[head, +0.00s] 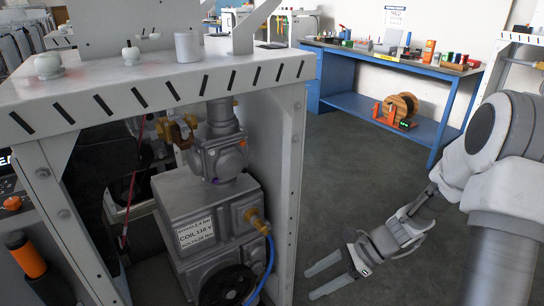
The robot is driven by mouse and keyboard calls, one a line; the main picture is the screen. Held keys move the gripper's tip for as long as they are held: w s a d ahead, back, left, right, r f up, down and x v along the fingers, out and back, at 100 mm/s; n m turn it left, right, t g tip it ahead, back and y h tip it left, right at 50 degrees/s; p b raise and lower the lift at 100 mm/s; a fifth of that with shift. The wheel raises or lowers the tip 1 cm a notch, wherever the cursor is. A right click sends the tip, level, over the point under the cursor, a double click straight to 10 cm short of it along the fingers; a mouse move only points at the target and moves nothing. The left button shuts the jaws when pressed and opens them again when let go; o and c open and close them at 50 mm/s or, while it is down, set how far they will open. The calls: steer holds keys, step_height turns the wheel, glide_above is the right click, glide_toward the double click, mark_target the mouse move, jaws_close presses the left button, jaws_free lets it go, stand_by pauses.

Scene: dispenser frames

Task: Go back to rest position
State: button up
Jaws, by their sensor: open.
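My gripper (328,277) hangs low at the end of my arm on the right side of the head view. Its two fingers are spread apart with nothing between them, over the dark floor. It is to the right of the white dispenser frame (289,190), apart from it. No object is held.
The white frame fills the left, with a grey valve unit (186,207) labelled COIL 110 V inside it and a white cup (187,47) on top. A blue workbench (352,108) with a wooden spool (401,108) on its shelf stands behind. The floor (350,180) between is clear.

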steer(key=s+d+r+n+t+h, duration=0.25)
steer(key=s+r+n+h, duration=0.25)
steer(key=s+r+n, duration=0.5)
steer(key=s+d+r+n+t+h, duration=0.1)
steer(key=s+r+n+t+h, duration=0.45)
steer(key=r, duration=0.75)
step_height(320, 180, up, 23)
steer(key=w+n+g+p, duration=0.1)
steer(key=w+n+p, duration=0.1)
steer(key=p, duration=2)
steer(key=shift+f+p, duration=0.15)
steer(key=shift+p, duration=0.2)
steer(key=shift+w+y, duration=0.1)
steer(key=shift+y, duration=0.15)
steer(key=shift+c, duration=0.8)
steer(key=shift+a, duration=0.1)
steer(key=shift+a, duration=0.15)
